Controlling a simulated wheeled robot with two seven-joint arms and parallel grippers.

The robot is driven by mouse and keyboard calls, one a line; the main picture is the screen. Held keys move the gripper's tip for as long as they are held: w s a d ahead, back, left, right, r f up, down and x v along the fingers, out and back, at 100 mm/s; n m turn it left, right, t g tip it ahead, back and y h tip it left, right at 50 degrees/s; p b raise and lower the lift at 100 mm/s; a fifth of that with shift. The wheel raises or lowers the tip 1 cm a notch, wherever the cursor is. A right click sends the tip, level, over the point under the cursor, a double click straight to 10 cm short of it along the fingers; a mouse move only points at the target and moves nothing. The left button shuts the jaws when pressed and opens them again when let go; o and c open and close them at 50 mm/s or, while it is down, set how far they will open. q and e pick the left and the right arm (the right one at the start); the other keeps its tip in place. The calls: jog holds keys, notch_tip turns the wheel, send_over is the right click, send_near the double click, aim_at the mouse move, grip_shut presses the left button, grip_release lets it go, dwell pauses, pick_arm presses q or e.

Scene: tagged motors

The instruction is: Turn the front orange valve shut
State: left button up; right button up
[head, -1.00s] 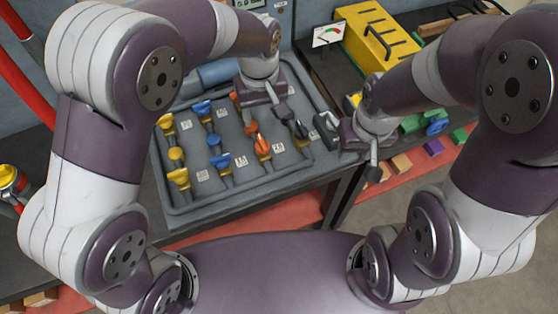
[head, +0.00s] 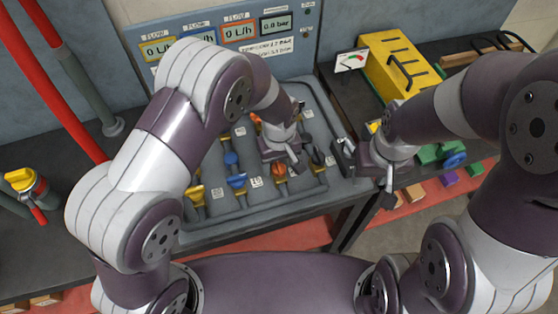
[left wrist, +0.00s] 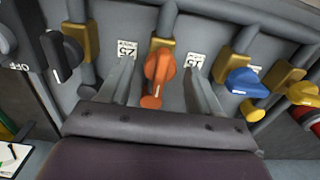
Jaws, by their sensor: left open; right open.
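The front orange valve (head: 279,170) stands on the grey panel in the front row, just in front of my left gripper (head: 294,157). In the left wrist view the orange handle (left wrist: 160,66) lies between the two open fingers of my left gripper (left wrist: 162,84), with a gap on each side. The handle runs up and down in that picture, roughly in line with its pipe. A second orange valve (head: 256,118) is partly hidden behind my left arm in the head view. My right gripper (head: 389,183) is open and empty beyond the panel's right edge.
Blue handles (head: 236,181) and yellow ones (head: 196,192) stand left of the orange valve. A dark handle (head: 317,156) stands close on its right. Flow displays (head: 239,33) are on the back wall. A yellow box (head: 398,62) stands at the back right.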

pick_arm(q)
jog(key=c, duration=1)
jog(key=shift+c, duration=0.2)
jog(key=shift+m, duration=0.3)
jog(key=m+p, duration=0.1)
jog(key=m, duration=0.2)
jog(key=shift+r+m, duration=0.1)
jog(key=shift+m, duration=0.3)
jog(key=m, duration=0.4)
jog(key=shift+p, duration=0.3)
jog(key=m, duration=0.5)
jog(key=shift+p, duration=0.3)
jog(key=shift+m, duration=2.2)
